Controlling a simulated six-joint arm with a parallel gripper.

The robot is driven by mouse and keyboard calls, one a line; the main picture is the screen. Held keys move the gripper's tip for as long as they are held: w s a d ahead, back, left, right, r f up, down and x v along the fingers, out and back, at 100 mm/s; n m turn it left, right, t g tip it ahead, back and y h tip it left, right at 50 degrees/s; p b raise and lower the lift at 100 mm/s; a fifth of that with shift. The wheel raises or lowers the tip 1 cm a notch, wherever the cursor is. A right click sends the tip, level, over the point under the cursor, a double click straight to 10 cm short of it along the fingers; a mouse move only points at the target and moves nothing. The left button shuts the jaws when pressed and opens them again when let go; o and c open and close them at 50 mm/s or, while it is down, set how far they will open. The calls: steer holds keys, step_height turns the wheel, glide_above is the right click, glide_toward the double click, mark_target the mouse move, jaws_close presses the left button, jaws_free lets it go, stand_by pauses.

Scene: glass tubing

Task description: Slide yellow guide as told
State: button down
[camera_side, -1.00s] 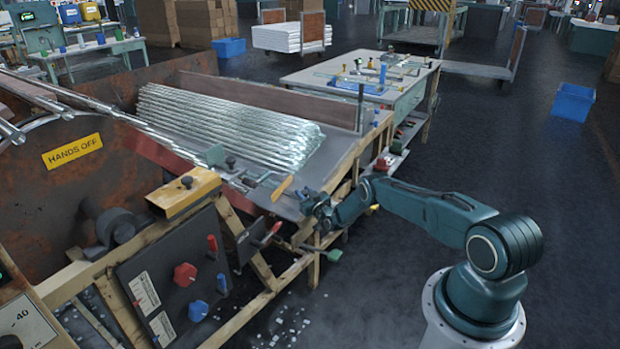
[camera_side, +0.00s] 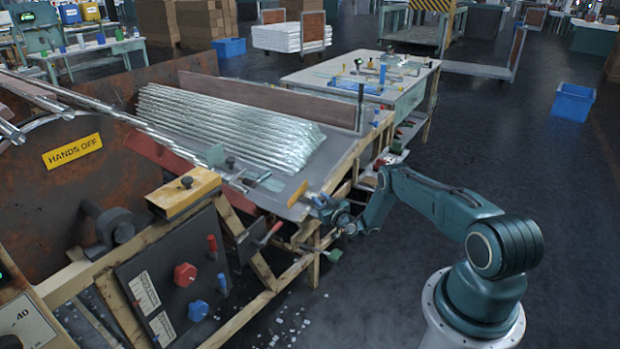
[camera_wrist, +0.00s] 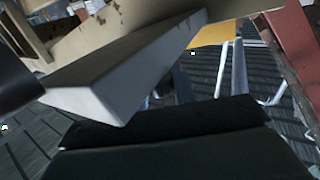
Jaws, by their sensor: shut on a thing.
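The yellow guide (camera_side: 297,193) is a small upright plate at the near edge of the sloped metal table, right of the glass tubes (camera_side: 230,130). My gripper (camera_side: 319,201) is at its right side, shut on it. The exact contact is too small to see in the side view. In the wrist view, a patch of yellow (camera_wrist: 212,33) shows at the top, partly hidden behind a pale grey block. Dark gripper parts fill the bottom of that view.
A larger yellow block (camera_side: 183,194) with a black knob sits on the machine's frame to the left. A red-handled lever (camera_side: 268,235) and a green handle (camera_side: 333,255) stick out below the table edge. A panel (camera_side: 175,280) has red and blue knobs. Open floor lies right.

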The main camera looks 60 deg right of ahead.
steer(key=shift+s+a+f, duration=0.1)
steer(key=shift+s+f, duration=0.05)
steer(key=shift+s, duration=0.55)
steer(key=shift+s+a+f, duration=0.1)
steer(key=shift+s, duration=0.55)
steer(key=c, duration=1.3)
jaws_free()
steer(key=shift+o, duration=0.7)
steer(key=shift+d+r, duration=0.15)
steer(key=shift+s, duration=0.15)
steer(key=shift+v, duration=1.4)
step_height(320, 180, up, 7)
